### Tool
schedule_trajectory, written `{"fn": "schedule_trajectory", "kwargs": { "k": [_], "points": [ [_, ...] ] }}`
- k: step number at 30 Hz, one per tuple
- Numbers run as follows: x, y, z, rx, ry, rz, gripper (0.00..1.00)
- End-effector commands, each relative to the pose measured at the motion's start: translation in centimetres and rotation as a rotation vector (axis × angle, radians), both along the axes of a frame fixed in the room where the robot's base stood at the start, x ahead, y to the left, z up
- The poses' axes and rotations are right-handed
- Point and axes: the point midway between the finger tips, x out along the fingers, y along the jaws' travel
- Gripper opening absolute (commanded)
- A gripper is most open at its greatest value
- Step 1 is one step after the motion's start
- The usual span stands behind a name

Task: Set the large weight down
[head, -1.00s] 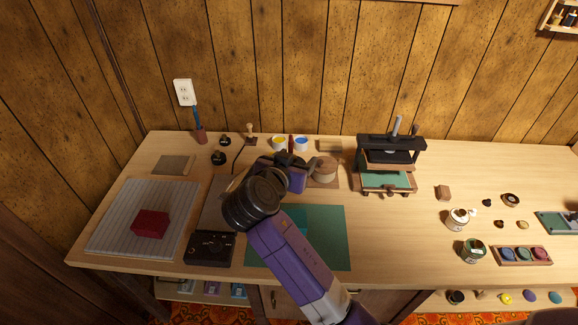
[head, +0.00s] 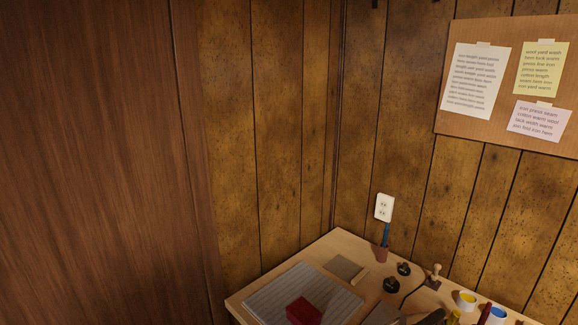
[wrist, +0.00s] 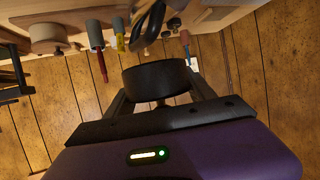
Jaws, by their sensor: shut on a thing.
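My gripper (wrist: 158,88) shows in the wrist view, with its two fingers closed on the sides of a dark, round, squat weight (wrist: 153,79). The weight looks clear of the table in that view, though its far side is hidden. In the head view the held weight cannot be made out. Two small black round pieces, one farther back (head: 404,268) and one nearer (head: 391,285), stand on the table (head: 262,288) in the head view.

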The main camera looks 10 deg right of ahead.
Motion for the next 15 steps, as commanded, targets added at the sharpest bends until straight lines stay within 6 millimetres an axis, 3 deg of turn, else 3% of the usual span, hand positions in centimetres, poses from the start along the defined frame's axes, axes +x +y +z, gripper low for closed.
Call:
{"fn": "schedule_trajectory", "kwargs": {
  "k": [6,15],
  "points": [
    [-2.1,6.7,-5.5,-0.003,0.002,0.251,0.0],
    [-7.3,11.7,-11.5,-0.004,0.002,0.457,0.0]
  ]
}}
